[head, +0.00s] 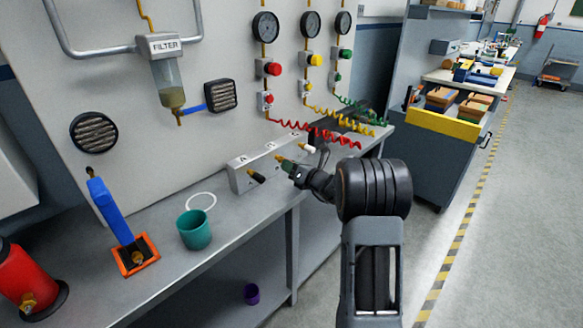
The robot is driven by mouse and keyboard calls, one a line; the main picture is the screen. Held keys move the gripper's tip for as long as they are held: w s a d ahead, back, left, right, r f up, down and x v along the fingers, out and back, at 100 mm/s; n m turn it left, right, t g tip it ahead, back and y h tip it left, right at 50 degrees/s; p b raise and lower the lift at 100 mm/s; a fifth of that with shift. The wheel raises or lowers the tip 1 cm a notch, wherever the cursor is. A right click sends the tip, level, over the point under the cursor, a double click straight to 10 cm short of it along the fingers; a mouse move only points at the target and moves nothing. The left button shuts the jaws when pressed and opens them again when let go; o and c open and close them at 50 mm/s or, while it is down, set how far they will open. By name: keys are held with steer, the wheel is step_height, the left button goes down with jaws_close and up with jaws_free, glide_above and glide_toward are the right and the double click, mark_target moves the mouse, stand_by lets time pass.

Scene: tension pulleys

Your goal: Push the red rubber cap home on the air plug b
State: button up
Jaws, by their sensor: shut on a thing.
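A grey block (243,178) with lettered ports sits on the bench against the panel. A plug with a black end (257,177) sticks out under the letter A, and one with a white end (308,149) stands farther right. Between them, under B, is the air plug b (280,159), of which a small brass-coloured bit shows. My gripper (291,168) is at this plug, shut on a small cap (286,164) that looks dark green, not red. The cap lines up with the plug; I cannot tell how far on it sits. No red cap shows on the block.
A teal cup (194,231), a white ring (202,201) and a blue tool in an orange holder (136,254) stand left on the bench. A purple cup (251,294) is below.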

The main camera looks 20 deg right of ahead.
steer(key=shift+w+a, duration=0.2)
steer(key=shift+w, duration=0.25)
stand_by(0.3)
steer(key=o, duration=1)
steer(key=shift+c, duration=0.2)
steer(key=v, duration=1.3)
steer(key=shift+s+d, duration=0.15)
steer(key=shift+s, duration=0.2)
